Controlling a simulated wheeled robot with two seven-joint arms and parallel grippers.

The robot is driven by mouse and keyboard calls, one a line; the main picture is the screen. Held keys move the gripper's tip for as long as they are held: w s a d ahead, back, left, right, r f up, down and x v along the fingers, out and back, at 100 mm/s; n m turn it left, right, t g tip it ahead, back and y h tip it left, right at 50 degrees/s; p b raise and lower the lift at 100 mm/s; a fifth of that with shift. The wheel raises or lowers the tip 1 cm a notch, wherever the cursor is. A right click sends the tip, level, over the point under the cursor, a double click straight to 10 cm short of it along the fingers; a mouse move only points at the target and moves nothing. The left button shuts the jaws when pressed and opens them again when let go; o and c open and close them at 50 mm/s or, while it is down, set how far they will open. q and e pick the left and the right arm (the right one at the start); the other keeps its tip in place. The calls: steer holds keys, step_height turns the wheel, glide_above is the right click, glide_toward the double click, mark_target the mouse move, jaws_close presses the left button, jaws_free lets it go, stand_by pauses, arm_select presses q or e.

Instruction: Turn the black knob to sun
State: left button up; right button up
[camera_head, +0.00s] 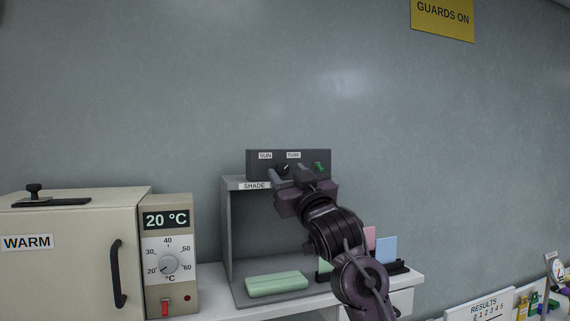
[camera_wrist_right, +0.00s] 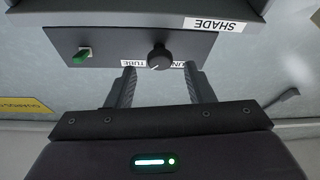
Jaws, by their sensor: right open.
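The black knob (camera_head: 283,168) is on the dark control panel above the shade box, below and between the SUN label (camera_head: 265,156) and the TUBE label (camera_head: 293,155). In the right wrist view, which is upside down, the knob (camera_wrist_right: 159,56) is centred just beyond the fingertips. Its pale pointer mark appears turned toward TUBE. My right gripper (camera_head: 289,176) is open at the panel front. In its wrist view the fingers (camera_wrist_right: 160,74) are spread to either side of the knob, not visibly touching it. My left gripper is out of view.
A green switch (camera_head: 319,167) is right of the knob on the panel. The SHADE box (camera_head: 228,230) below holds a green block (camera_head: 276,284). A WARM oven (camera_head: 70,250) with a 20 °C dial unit (camera_head: 168,215) stands left. Coloured cards (camera_head: 387,249) stand right.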

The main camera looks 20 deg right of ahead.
mark_target(282, 169)
steer(key=shift+x, duration=1.05)
steer(key=shift+w+f, duration=0.1)
steer(key=shift+w, duration=0.05)
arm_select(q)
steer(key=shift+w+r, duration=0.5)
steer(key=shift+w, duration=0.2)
arm_select(e)
steer(key=shift+c, duration=0.5)
steer(key=c, duration=0.9)
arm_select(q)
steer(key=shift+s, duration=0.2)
